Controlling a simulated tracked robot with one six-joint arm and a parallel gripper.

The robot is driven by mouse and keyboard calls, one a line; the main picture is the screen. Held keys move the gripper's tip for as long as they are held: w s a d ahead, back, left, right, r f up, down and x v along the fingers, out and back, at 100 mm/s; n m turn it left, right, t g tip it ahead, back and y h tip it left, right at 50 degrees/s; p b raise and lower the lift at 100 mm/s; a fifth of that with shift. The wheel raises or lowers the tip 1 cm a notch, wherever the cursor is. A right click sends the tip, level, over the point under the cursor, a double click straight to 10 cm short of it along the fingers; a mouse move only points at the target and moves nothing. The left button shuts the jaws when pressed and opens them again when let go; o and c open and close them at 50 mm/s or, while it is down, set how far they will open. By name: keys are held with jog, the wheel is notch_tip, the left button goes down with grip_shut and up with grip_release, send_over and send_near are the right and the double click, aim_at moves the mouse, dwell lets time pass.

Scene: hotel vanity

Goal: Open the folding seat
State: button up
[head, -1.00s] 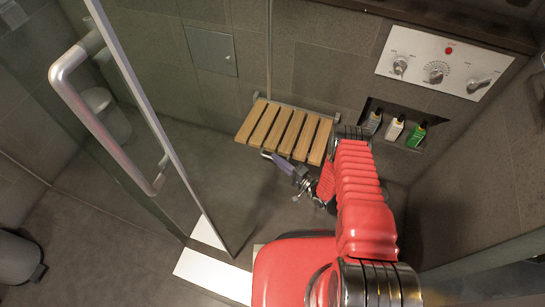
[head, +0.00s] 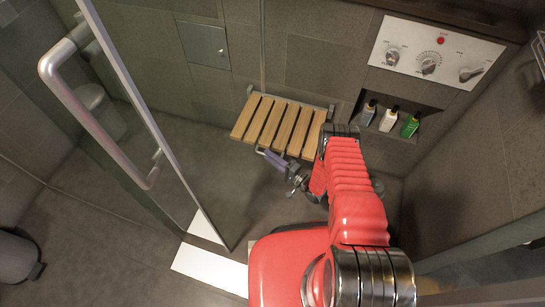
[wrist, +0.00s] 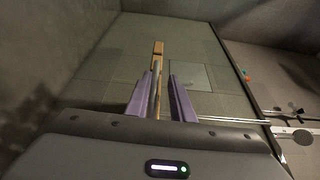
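The folding seat (head: 279,125) has several wooden slats on a metal frame. It is fixed to the back shower wall and stands out from it with its slats showing in the head view. My gripper (head: 268,157) is at the seat's front lower edge. In the wrist view the seat shows nearly edge-on as a narrow wooden strip (wrist: 158,48) with a metal bar. My gripper's two purple fingers (wrist: 160,95) are apart, with this narrow edge in line with the gap between them. I cannot tell whether either finger touches it.
A glass door with a metal handle (head: 95,110) stands at the left. A control panel (head: 436,52) and a niche with bottles (head: 388,119) are on the wall right of the seat. A bin (head: 18,258) stands at lower left. Floor before the seat is clear.

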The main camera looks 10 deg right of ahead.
jog(key=shift+w+d, duration=0.1)
jog(key=shift+d, duration=0.1)
jog(key=v, duration=1.3)
jog(key=shift+s+r, duration=0.2)
jog(key=shift+s, duration=0.25)
jog(key=shift+d, duration=0.15)
dwell(0.3)
